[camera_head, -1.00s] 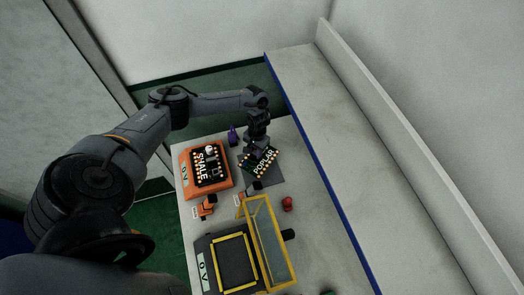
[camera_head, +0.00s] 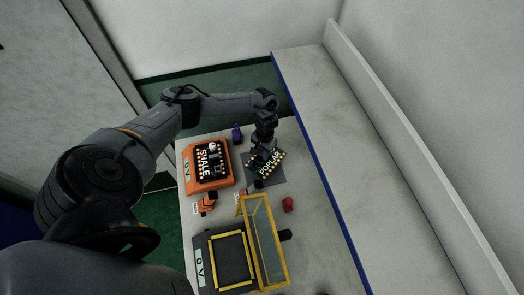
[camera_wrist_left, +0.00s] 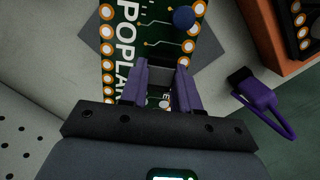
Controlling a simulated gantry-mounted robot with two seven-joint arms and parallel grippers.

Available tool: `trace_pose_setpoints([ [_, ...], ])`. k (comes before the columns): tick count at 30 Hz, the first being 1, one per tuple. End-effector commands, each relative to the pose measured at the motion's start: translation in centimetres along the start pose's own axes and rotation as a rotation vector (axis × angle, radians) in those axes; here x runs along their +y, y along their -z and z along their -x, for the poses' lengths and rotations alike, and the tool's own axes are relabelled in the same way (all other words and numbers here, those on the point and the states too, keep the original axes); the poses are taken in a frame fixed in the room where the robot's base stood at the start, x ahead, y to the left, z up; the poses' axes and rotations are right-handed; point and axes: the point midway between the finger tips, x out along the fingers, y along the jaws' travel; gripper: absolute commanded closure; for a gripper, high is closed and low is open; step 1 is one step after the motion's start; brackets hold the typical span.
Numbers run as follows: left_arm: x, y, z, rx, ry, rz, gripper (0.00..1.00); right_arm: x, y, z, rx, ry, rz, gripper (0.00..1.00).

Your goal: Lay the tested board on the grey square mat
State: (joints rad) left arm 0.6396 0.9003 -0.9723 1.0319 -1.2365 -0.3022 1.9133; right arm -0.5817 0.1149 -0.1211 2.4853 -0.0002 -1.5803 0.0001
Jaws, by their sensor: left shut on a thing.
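The board marked POPLAR (camera_head: 270,166) is dark green with gold pads along its edges. It is over the grey square mat (camera_head: 277,181), turned at an angle to it; I cannot tell whether it touches the mat. My left gripper (camera_head: 262,152) is shut on the board near its far end. In the left wrist view, the purple fingers (camera_wrist_left: 161,92) close on a grey block on the board (camera_wrist_left: 150,40), and the grey mat (camera_wrist_left: 208,50) shows beyond the board's edges. My right gripper is not in view.
An orange tester (camera_head: 190,185) with a board marked SHALE (camera_head: 204,163) stands left of the mat. A dark fixture with a yellow frame (camera_head: 208,272) and raised clear lid (camera_head: 265,240) is nearer. A red object (camera_head: 288,204) and a purple one (camera_head: 237,132) lie nearby.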

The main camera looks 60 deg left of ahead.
Motion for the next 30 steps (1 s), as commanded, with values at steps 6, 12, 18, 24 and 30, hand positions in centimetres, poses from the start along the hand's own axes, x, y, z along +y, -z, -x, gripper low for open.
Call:
trace_pose_setpoints([
  [6, -0.1, 0.2, -2.7, -0.002, 0.002, 0.001, 1.00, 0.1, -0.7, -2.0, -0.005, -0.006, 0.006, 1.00],
  [12, 0.0, 0.4, -4.2, -0.002, 0.001, 0.000, 1.00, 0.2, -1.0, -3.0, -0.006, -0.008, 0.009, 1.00],
  [18, 0.0, 0.5, -5.0, -0.001, 0.001, 0.000, 1.00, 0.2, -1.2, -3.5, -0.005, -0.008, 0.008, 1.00],
  [24, 0.0, 0.6, -5.2, -0.001, 0.001, 0.000, 1.00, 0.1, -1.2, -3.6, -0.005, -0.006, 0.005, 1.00],
  [30, 0.0, 0.6, -5.2, -0.001, 0.001, 0.000, 1.00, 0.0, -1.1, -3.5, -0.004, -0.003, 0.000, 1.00],
])
